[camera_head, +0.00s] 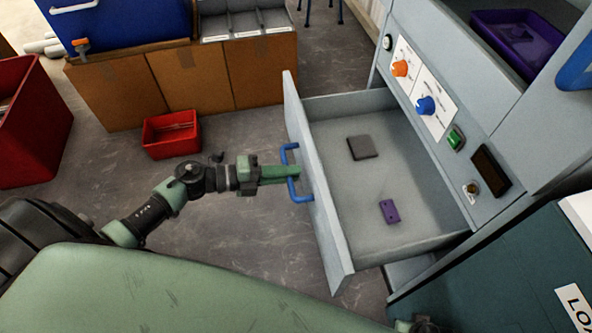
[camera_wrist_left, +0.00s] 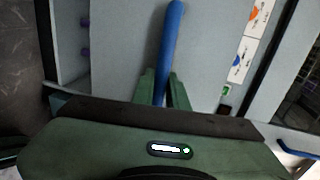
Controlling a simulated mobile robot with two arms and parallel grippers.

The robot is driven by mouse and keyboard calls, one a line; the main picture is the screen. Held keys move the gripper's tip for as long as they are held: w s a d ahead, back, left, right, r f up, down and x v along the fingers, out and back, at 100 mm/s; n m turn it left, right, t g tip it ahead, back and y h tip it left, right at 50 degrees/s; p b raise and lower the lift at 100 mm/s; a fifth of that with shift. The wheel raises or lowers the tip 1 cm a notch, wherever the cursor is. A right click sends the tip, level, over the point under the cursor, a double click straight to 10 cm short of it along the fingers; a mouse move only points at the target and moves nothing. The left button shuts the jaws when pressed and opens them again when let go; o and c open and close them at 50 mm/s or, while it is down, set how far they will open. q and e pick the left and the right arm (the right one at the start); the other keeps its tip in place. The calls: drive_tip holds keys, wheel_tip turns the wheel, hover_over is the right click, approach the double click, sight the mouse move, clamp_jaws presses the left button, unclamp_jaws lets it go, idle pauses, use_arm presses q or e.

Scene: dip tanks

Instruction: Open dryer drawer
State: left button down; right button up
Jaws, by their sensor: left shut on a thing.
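The grey dryer drawer (camera_head: 316,184) stands pulled out from the dryer cabinet in the head view. A dark square piece (camera_head: 362,148) and a small purple part (camera_head: 389,211) lie apart on its floor. The drawer front carries a blue bar handle (camera_head: 291,187). My left gripper (camera_head: 296,174) reaches it from the left and is shut on it. In the left wrist view the blue handle (camera_wrist_left: 170,45) runs between the green fingers (camera_wrist_left: 163,92).
The dryer panel has an orange knob (camera_head: 401,68), a blue knob (camera_head: 427,106) and a green switch (camera_head: 455,139). A purple tray (camera_head: 515,38) sits in the upper opening. A small red bin (camera_head: 171,134) stands on the floor, left of the drawer. Bare floor lies between them.

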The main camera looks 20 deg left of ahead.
use_arm(q)
drive_tip(key=c, duration=1.4)
unclamp_jaws()
